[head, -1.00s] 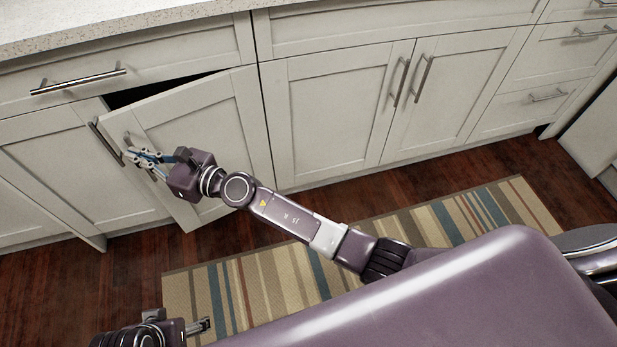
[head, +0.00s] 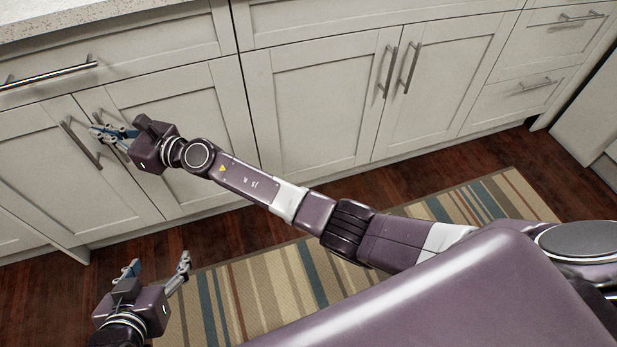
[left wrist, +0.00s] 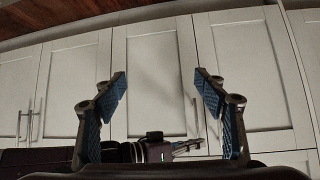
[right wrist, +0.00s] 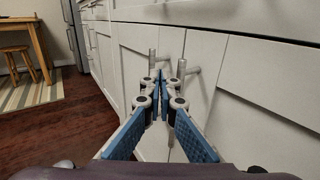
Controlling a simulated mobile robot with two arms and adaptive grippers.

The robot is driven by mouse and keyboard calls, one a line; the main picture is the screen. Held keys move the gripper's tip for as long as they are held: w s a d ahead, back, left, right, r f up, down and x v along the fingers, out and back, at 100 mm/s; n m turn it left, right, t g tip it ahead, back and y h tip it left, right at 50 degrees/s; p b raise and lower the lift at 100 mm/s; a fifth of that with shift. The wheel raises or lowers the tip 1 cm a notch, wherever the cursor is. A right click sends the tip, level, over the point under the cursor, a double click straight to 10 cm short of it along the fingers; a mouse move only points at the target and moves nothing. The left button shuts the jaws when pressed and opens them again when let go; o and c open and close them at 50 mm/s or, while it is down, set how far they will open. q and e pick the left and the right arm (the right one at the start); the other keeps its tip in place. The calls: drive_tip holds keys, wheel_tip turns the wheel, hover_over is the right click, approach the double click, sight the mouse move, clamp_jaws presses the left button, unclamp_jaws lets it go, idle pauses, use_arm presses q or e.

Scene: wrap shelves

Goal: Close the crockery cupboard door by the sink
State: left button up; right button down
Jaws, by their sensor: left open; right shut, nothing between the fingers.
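The white panelled cupboard door (head: 185,115) at the left of the head view lies flush with the cabinet front, with no dark gap along its top edge. It also shows at the right of the right wrist view (right wrist: 262,125). My right gripper (head: 98,133) is shut and empty at this door's handle edge, partly hiding the handle. In the right wrist view its fingertips (right wrist: 162,77) are close to two bar handles; contact cannot be told. My left gripper (head: 158,266) is open and empty, low over the floor in front of the cabinets, its fingers spread (left wrist: 160,85).
A drawer (head: 130,45) with a bar handle is above the door. Closed double doors (head: 390,95) and drawers (head: 545,60) stand to the right. A striped rug (head: 260,300) lies on the wooden floor. A table (right wrist: 28,35) and stool (right wrist: 18,62) stand far off.

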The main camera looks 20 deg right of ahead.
use_arm(q)
drive_tip(key=w+d+r+t+h+b, duration=0.1)
drive_tip(key=w+d+r+t, duration=0.1)
drive_tip(key=w+r+t, duration=0.2)
drive_tip(key=shift+w+d+r, duration=0.15)
drive_tip(key=shift+w+r, duration=0.4)
drive_tip(key=shift+r, duration=1.2)
use_arm(e)
drive_tip(key=shift+w+a+r, duration=0.1)
drive_tip(key=shift+w+a, duration=0.05)
drive_tip(key=shift+w, duration=0.8)
